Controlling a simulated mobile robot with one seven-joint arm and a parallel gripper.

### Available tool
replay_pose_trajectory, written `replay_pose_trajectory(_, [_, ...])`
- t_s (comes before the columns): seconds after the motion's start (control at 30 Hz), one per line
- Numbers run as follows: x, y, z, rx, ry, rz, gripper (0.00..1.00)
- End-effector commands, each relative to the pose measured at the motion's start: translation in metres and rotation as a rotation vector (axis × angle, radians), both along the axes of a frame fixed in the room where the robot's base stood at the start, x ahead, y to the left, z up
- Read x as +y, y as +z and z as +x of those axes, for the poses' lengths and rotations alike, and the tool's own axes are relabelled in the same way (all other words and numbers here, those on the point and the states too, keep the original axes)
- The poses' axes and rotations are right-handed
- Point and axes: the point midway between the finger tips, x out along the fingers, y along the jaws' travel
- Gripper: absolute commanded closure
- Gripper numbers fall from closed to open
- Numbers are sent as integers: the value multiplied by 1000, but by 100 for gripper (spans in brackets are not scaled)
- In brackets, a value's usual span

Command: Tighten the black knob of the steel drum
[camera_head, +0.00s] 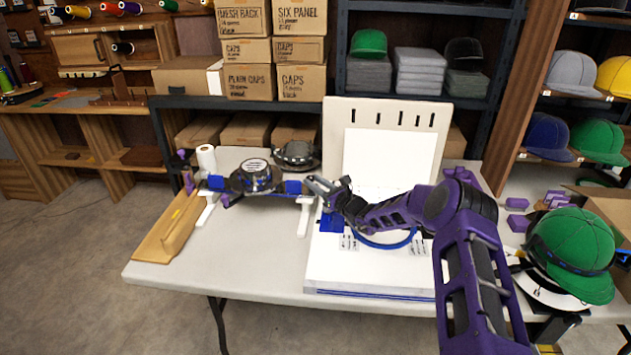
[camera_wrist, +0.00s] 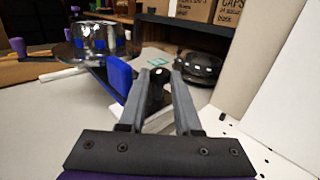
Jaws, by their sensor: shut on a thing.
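The steel drum (camera_head: 255,180) lies on its stand at the left of the white table, with blue parts at its sides. In the wrist view the shiny drum (camera_wrist: 95,38) is at the upper left, beside an upright blue block (camera_wrist: 119,77). My gripper (camera_head: 311,183) reaches in from the right, at the drum's right end. In the wrist view my gripper (camera_wrist: 160,80) has its two grey fingers around the black knob (camera_wrist: 158,75), shut on it. The knob's lower part is hidden between the fingers.
A dark round piece (camera_head: 297,154) sits behind the drum. A white upright board (camera_head: 384,150) and base (camera_head: 340,270) stand right of it. A wooden piece (camera_head: 170,230) and paper roll (camera_head: 206,160) are at the left. The table's front left is clear.

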Motion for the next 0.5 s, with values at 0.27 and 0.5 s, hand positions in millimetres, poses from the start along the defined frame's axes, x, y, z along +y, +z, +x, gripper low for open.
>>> replay_pose_trajectory(0.27, [4,4,-4,7,-187,4,100])
replay_pose_trajectory(0.5, [8,3,-6,5,-335,1,100])
